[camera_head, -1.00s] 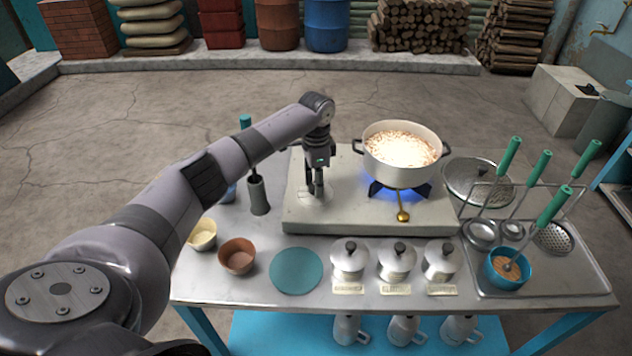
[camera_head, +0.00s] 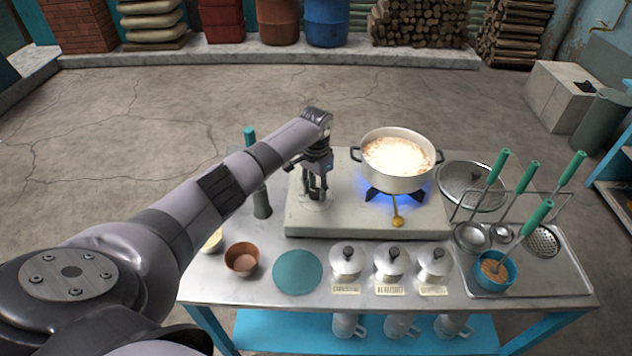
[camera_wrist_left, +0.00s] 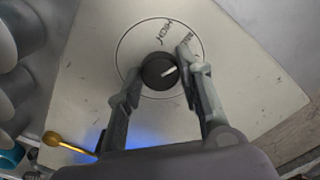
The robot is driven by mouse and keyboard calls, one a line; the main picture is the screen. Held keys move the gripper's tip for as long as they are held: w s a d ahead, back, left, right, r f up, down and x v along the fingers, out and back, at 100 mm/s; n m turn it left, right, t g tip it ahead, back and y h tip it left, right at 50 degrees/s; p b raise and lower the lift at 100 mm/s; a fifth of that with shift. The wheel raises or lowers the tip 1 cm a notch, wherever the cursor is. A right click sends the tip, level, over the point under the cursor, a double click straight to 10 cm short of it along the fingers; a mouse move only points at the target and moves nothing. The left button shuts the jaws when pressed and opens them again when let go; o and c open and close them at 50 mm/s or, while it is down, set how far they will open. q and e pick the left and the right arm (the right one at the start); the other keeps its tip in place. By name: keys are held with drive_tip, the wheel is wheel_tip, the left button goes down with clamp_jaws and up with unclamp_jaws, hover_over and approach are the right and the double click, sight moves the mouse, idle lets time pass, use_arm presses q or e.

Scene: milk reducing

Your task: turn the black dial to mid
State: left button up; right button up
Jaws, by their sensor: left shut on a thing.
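The round black dial (camera_wrist_left: 156,78) with a white pointer mark sits on the pale stove slab (camera_head: 420,222). A circle and printed words surround it in the left wrist view; one reads like HIGH, and another by the right finger is partly covered. The pointer lies toward the right finger's side. My left gripper (camera_head: 316,194) points down at the slab, left of the pot. In the left wrist view its fingers (camera_wrist_left: 158,64) are shut on opposite sides of the dial. The dial is hard to make out in the head view. My right gripper is not in view.
A white pot (camera_head: 397,183) of frothy liquid stands over a blue flame, close right of my left gripper. Lidded jars, a teal disc (camera_head: 297,272) and a brown bowl (camera_head: 242,262) line the front. Ladles stand right.

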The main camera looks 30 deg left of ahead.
sight(316, 191)
use_arm(q)
drive_tip(key=shift+r+n+p, duration=0.1)
drive_tip(key=shift+n+p, duration=0.45)
drive_tip(key=shift+n, duration=0.35)
drive_tip(key=o, duration=1.1)
drive_tip(key=shift+o, duration=0.3)
wheel_tip(316, 191, up, 12)
